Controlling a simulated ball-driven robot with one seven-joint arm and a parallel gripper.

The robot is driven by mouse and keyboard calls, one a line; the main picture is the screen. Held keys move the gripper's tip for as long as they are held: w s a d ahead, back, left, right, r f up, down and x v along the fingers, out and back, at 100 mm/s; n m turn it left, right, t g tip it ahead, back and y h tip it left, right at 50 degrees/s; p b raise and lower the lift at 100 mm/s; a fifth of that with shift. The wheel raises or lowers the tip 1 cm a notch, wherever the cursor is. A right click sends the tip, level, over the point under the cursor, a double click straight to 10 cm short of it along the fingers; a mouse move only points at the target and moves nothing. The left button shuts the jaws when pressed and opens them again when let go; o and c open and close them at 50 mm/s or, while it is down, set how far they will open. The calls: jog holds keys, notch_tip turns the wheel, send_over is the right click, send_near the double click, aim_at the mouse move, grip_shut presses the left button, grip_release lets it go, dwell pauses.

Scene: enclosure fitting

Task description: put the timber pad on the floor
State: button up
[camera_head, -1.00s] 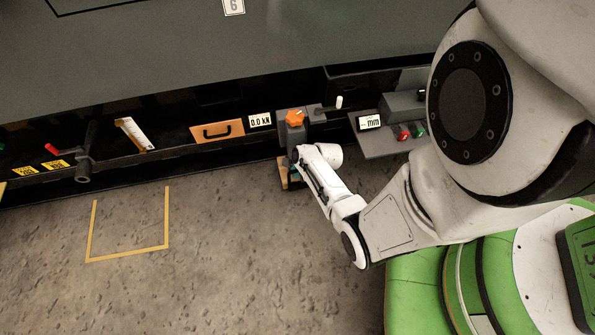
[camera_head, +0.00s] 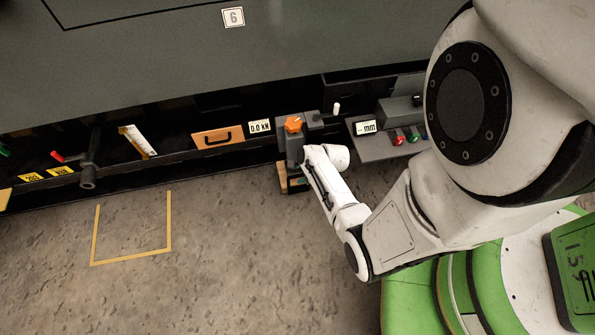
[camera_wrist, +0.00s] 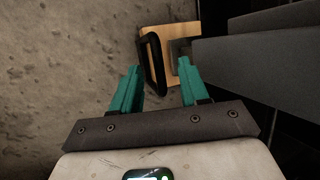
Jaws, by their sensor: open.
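A timber pad (camera_wrist: 184,43) with a black handle (camera_wrist: 152,62) shows in the wrist view, low by the floor beside grey machine parts. In the head view, wood (camera_head: 283,178) shows at the foot of the grey unit with the orange knob, partly hidden by my arm. My gripper (camera_wrist: 160,72) is open, with its teal fingers apart. The handle appears between and beyond the fingertips; I cannot tell whether it touches one.
Yellow tape (camera_head: 131,256) marks an empty area of bare floor at left. The orange knob (camera_head: 293,124) is just above my gripper. A grey shelf (camera_head: 385,148) with buttons juts out to the right. A dark lever (camera_head: 88,172) sticks out at left.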

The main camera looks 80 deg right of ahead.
jog(key=p+v, duration=0.3)
jog(key=v, duration=0.4)
jog(key=w+a+r+n+g+y, duration=0.1)
jog(key=w+a+r+n, duration=0.35)
jog(key=a+n, duration=0.3)
jog(key=w+a+r+n+g+y, duration=0.1)
jog(key=w+a+r+n+y, duration=0.15)
jog(key=a+r+n, duration=0.5)
jog(key=s+a+r+n+g+h, duration=0.1)
jog(key=s+a+r+n+g, duration=0.1)
jog(key=a+r+n, duration=0.6)
jog(key=r+n, duration=0.1)
jog(key=n, duration=0.6)
jog(key=shift+s, duration=0.15)
jog(key=shift+d+r+h, duration=0.1)
jog(key=shift+r+h, duration=0.05)
jog(key=shift+h, duration=0.1)
